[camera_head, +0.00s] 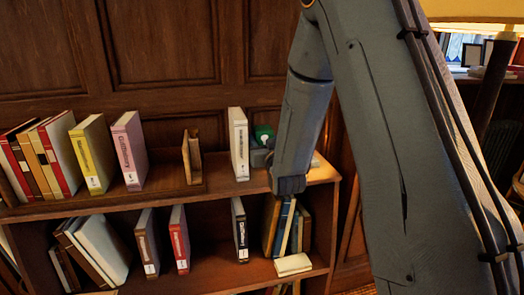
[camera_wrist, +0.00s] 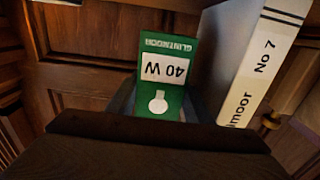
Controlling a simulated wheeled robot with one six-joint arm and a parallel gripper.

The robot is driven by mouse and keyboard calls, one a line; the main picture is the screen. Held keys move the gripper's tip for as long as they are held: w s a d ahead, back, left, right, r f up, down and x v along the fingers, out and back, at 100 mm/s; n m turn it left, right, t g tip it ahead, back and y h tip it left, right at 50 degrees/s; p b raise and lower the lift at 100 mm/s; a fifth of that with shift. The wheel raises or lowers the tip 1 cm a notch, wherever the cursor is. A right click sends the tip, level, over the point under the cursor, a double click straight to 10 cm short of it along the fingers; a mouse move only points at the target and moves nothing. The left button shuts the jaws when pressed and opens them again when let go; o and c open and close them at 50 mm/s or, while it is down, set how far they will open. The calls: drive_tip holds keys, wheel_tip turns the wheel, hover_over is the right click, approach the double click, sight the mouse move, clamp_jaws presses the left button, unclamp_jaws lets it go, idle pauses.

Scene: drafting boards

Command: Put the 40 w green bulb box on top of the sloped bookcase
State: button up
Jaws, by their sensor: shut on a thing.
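The green 40 W bulb box (camera_head: 263,133) is at the right end of the bookcase, partly hidden by my arm. In the wrist view the green box (camera_wrist: 152,47) shows its white "40 W" label upside down and a bulb picture. My gripper (camera_head: 262,156) is shut on the box, with a finger at each side; it also shows in the wrist view (camera_wrist: 162,108). The wooden bookcase (camera_head: 325,174) has its top close under the gripper. I cannot tell whether the box touches the top.
A white book (camera_head: 238,143) stands upright just left of the box, and shows close at the right in the wrist view (camera_wrist: 268,62). A wooden bookend (camera_head: 192,157) and several books stand further left. Panelled wall (camera_head: 160,45) rises behind. A lower shelf holds more books.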

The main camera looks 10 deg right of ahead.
drive_tip(key=shift+f+p, duration=0.4)
drive_tip(key=shift+f, duration=1.75)
drive_tip(key=shift+f, duration=0.2)
drive_tip(key=o, duration=1.1)
drive_tip(key=shift+r, duration=0.2)
drive_tip(key=s+b, duration=0.2)
drive_tip(key=s, duration=1)
drive_tip(key=shift+b, duration=0.35)
drive_tip(key=shift+s+a, duration=0.1)
